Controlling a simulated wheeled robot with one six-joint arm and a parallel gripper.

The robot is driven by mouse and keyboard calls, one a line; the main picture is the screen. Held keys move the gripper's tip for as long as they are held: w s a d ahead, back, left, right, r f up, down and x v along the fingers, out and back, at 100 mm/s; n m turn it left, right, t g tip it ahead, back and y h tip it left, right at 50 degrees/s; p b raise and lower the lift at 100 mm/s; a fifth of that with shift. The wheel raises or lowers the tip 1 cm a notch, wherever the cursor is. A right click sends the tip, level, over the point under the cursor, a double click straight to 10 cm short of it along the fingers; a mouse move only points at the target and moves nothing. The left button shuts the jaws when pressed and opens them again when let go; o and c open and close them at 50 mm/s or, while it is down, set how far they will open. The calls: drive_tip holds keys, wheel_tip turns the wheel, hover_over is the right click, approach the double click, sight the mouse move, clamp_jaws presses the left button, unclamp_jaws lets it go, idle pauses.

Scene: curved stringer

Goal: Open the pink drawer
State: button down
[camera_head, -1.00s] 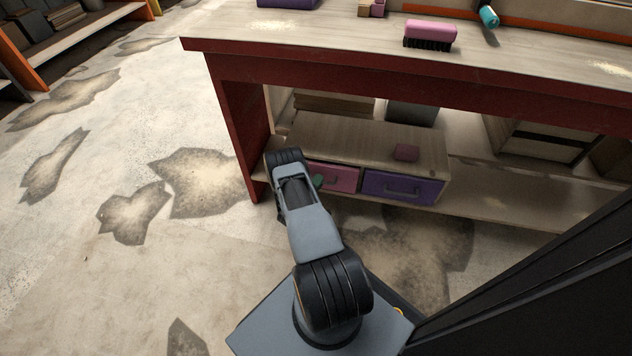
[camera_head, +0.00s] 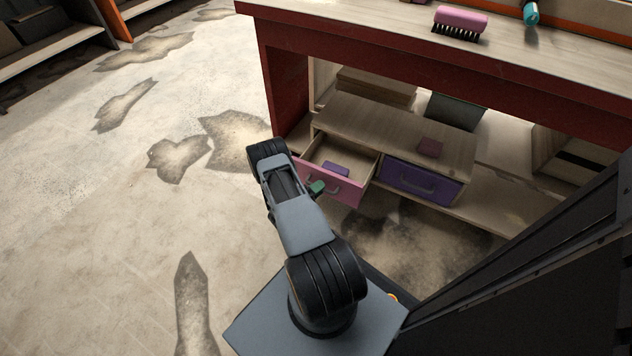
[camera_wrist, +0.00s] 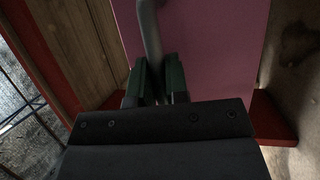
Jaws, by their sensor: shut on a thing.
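The pink drawer (camera_head: 345,190) is pulled partway out of the wooden drawer unit (camera_head: 385,137) on the bench's lower shelf. A purple block (camera_head: 335,169) lies inside it. In the head view my gripper (camera_head: 318,187), with green fingertips, is at the drawer's front by its handle. In the wrist view the gripper (camera_wrist: 157,82) is shut on the grey handle (camera_wrist: 150,35), in front of the pink drawer face (camera_wrist: 215,45). Part of the drawer's left side is hidden by my arm in the head view.
A closed purple drawer (camera_head: 420,182) is to the right of the pink one. The red bench leg (camera_head: 287,95) stands to the left. A pink brush (camera_head: 461,21) is on the bench top. Floor to the left is clear.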

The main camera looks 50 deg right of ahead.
drive_tip(key=shift+s+a, duration=0.2)
drive_tip(key=c, duration=1.4)
unclamp_jaws()
drive_tip(key=shift+w, duration=0.1)
drive_tip(key=shift+r, duration=0.1)
